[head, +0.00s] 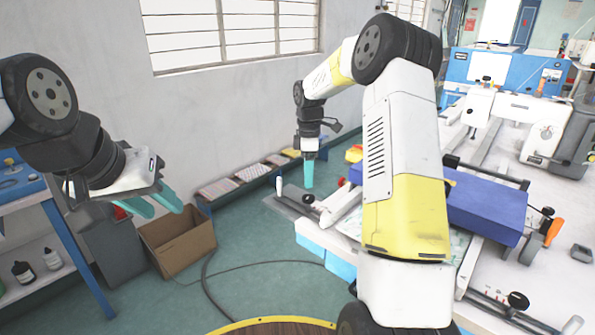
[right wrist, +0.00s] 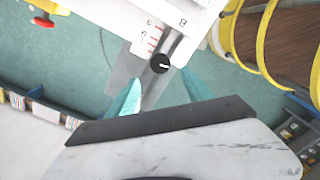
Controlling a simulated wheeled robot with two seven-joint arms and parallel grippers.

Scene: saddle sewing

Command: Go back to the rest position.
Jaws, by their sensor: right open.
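My left gripper (head: 165,212) hangs at the left of the head view, its two teal fingers apart with nothing between them. It is above and in front of an open cardboard box (head: 180,243). My right gripper (head: 308,186) points down near the left end of the white machine table. In the right wrist view its teal fingers (right wrist: 160,95) are spread wide and empty. A black knob (right wrist: 160,64) on a metal rail shows between and beyond them. I cannot tell how close the fingertips are to the rail.
A blue block (head: 485,212) lies on the white machine table (head: 555,285). A blue-framed bench (head: 75,255) with bottles stands at the left. A low shelf (head: 240,180) runs along the wall under the window. A dark cable (head: 207,285) crosses the green floor.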

